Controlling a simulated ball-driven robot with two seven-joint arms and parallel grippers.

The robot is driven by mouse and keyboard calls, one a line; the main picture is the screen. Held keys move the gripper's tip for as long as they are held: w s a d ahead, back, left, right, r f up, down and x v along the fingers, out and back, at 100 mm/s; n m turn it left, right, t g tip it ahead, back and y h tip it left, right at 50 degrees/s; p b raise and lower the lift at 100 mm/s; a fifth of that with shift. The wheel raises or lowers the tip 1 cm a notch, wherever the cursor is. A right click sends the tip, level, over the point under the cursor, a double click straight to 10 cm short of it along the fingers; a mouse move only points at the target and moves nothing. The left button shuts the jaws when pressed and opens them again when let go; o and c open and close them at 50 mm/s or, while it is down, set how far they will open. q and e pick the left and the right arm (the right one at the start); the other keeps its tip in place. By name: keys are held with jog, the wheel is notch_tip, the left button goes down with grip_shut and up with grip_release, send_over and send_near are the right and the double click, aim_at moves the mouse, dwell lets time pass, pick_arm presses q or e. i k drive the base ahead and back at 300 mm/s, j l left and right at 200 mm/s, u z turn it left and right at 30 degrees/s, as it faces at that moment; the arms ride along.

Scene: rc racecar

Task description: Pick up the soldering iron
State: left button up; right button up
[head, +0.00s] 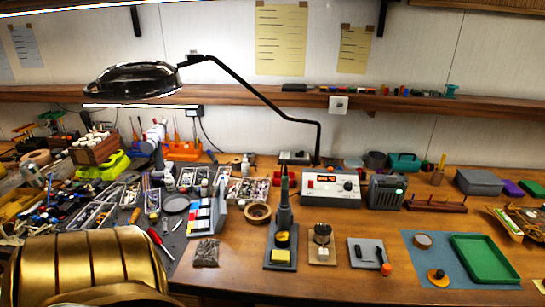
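A dark grey pointed tool, which looks like the soldering iron (284,207), stands upright in a holder near the middle of the bench in the head view. The holder's dark base (269,264) carries a yellow sponge (281,256) at its front. A pale control station with a red display (331,188) stands behind it to the right. Neither of my grippers is in view.
A lamp arm (258,88) hangs over the bench. Tools and parts trays crowd the left; a green tray (484,260) is at right.

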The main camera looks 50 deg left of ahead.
aim_at(284, 203)
jog(key=u, duration=1.6)
